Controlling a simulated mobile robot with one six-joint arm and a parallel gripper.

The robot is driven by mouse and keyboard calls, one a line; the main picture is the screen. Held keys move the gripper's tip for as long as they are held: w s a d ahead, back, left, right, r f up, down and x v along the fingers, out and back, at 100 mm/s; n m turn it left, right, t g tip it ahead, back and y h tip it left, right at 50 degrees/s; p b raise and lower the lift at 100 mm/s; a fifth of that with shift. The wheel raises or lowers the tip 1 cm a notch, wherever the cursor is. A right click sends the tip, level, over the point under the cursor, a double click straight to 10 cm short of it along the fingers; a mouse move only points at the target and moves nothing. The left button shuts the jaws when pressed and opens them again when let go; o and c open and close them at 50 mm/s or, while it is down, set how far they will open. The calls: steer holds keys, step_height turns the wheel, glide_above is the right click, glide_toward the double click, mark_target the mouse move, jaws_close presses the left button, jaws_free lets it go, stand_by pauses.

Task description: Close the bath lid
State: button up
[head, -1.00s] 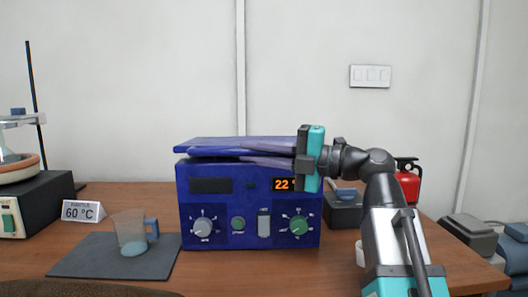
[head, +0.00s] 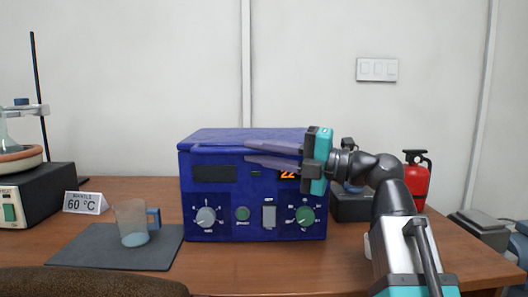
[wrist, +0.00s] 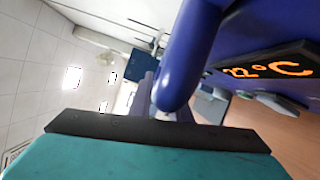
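The blue bath (head: 254,218) stands on the table in the middle of the head view, its knobs and display facing me. Its blue lid (head: 215,139) lies nearly level on top, with no clear gap at its front left edge. My gripper (head: 247,150) is at the lid's front edge, its two fingers pointing left with a gap between them. They partly cover the lid's front edge, and I cannot tell whether they touch it. In the wrist view, a rounded blue edge (wrist: 190,55) is close beside the fingers, near the orange display (wrist: 270,70).
A beaker (head: 133,225) stands on a dark mat (head: 85,252) to the left, near a 60 °C sign (head: 85,203). A heating device (head: 38,192) is at the far left. A red extinguisher (head: 418,178) is behind my arm at the right.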

steer(key=shift+o, duration=0.4)
steer(key=shift+f, duration=0.15)
steer(key=shift+d, duration=0.1)
steer(key=shift+p+v, duration=0.35)
steer(key=shift+v, duration=0.45)
steer(key=r+p+v, duration=0.1)
steer(key=p+v, duration=0.2)
steer(key=v, duration=0.9)
steer(key=shift+f, duration=0.4)
